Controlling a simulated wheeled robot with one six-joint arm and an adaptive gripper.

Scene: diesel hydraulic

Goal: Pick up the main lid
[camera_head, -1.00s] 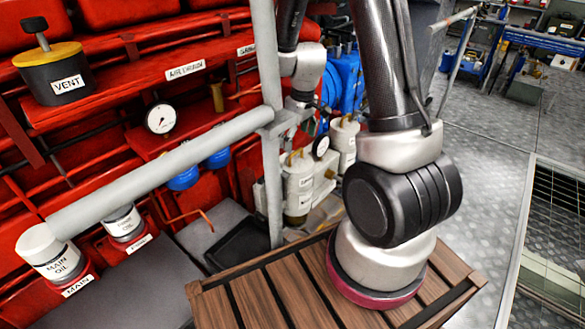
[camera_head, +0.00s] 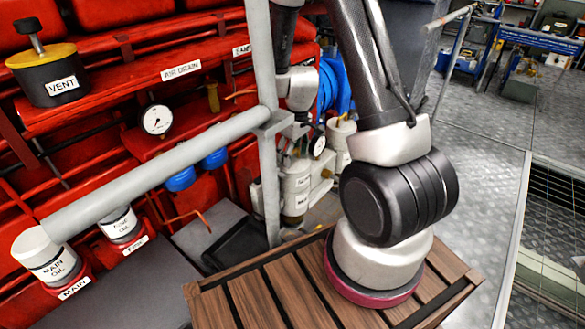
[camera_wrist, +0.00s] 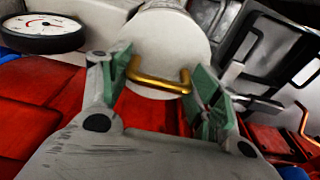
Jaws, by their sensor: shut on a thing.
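In the wrist view, my gripper (camera_wrist: 162,80) is shut on a brass handle (camera_wrist: 158,82) and its two green-padded fingers stand at the handle's two ends. The handle belongs to a round white lid (camera_wrist: 168,48), which I take for the main lid; no label shows on it there. I cannot tell whether the lid is seated or raised. In the head view, white canisters with brass-coloured fittings (camera_head: 296,185) stand behind the grey post, close to my wrist, but my fingers are hard to make out there.
A grey post (camera_head: 268,180) and a slanted grey rail (camera_head: 150,178) stand close to the canisters. A dial gauge (camera_wrist: 43,32) sits left of the lid in the wrist view. A black tray (camera_head: 238,244) lies below. Main oil (camera_head: 50,260) and vent (camera_head: 48,68) containers are at left.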

